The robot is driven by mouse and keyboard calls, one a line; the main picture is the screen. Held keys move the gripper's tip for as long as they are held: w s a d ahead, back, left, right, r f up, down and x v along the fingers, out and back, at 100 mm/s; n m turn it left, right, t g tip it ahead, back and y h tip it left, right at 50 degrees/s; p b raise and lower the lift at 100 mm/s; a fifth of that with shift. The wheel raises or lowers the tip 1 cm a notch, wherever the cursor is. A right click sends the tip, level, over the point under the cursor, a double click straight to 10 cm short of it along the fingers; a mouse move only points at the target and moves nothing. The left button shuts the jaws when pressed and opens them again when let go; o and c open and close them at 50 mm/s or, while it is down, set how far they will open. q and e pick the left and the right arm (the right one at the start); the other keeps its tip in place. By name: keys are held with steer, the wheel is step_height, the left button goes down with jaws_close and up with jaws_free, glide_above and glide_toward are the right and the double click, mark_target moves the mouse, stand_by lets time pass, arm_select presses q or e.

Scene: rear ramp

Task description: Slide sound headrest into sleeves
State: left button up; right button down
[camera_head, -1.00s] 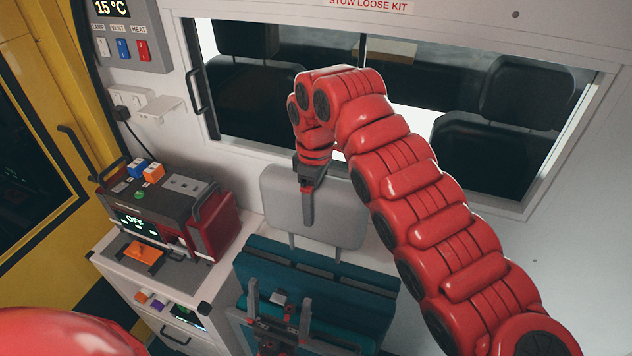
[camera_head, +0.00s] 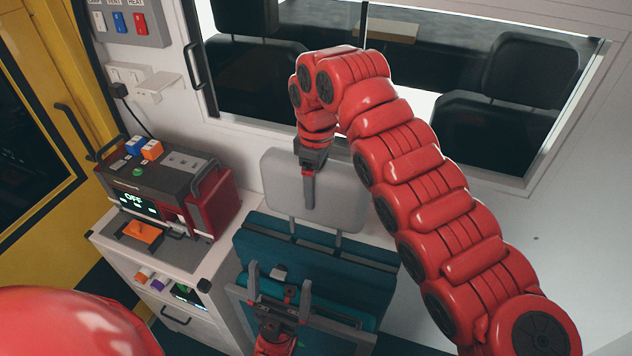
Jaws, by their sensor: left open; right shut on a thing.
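The headrest (camera_head: 345,192) is a light grey pad with two thin metal posts below it. It stands above the teal seat backrest (camera_head: 375,262). The lower ends of the posts meet the backrest's top edge in the picture; I cannot tell whether they are inside the sleeves. My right gripper (camera_head: 308,192) comes down from above and is shut on the headrest, with one finger across its front face. My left gripper (camera_head: 279,284) is open, its fingers pointing up in front of the lower backrest. It holds nothing.
A red and grey device (camera_head: 165,190) with an OFF display sits on a white cabinet (camera_head: 215,265) left of the seat. A window (camera_head: 420,105) with dark seats behind it fills the back wall. The yellow door (camera_head: 40,130) is at the far left.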

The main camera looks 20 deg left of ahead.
step_height(320, 180, down, 2)
steer(key=shift+w+f+b, duration=0.1)
steer(key=shift+w+b, duration=0.05)
steer(key=shift+b, duration=0.4)
steer(key=shift+f, duration=0.3)
steer(key=shift+b, duration=0.65)
stand_by(0.7)
steer(key=shift+f+b, duration=3.5)
steer(key=shift+f, duration=1.35)
jaws_free()
steer(key=shift+r, duration=0.1)
